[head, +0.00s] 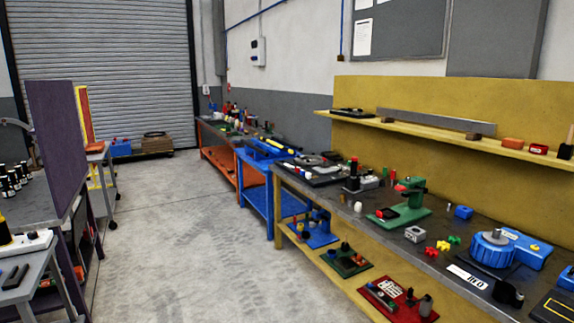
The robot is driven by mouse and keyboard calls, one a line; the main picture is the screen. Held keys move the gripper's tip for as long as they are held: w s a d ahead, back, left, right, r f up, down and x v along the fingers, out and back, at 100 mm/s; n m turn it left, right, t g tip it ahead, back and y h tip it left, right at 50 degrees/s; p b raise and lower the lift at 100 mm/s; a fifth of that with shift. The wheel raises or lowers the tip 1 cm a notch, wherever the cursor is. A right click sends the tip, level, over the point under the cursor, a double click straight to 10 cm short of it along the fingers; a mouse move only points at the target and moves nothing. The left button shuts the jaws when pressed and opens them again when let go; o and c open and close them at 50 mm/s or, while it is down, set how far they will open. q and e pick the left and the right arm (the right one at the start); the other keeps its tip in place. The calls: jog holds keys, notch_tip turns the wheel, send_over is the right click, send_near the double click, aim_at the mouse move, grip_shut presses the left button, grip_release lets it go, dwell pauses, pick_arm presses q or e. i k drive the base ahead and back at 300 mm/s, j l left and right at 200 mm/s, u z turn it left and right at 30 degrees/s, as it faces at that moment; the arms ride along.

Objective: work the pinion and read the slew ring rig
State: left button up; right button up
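A blue round unit with a grey hub (492,247) stands on the dark top of the right-hand bench, near the front right. It may be the slew ring rig, but I cannot tell for sure. A blue block-shaped housing (527,248) sits right beside it. A pale label plate with dark marks (467,276) lies in front of it; the marks are too small to read. I cannot pick out a pinion. Neither of my grippers is in view.
A green fixture (401,204), a grey block (414,234) and small red and yellow parts (437,248) share the bench. A yellow shelf (430,133) hangs above it. The concrete floor aisle (180,230) is clear. A purple panel (53,145) stands left.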

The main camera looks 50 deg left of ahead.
aim_at(324, 164)
jog(key=u, duration=1.4)
jog(key=i+u, duration=0.15)
jog(key=i, duration=1)
jog(key=i+l+u, duration=0.2)
jog(key=i, duration=0.9)
jog(key=i+u, duration=0.25)
jog(key=i, duration=1.4)
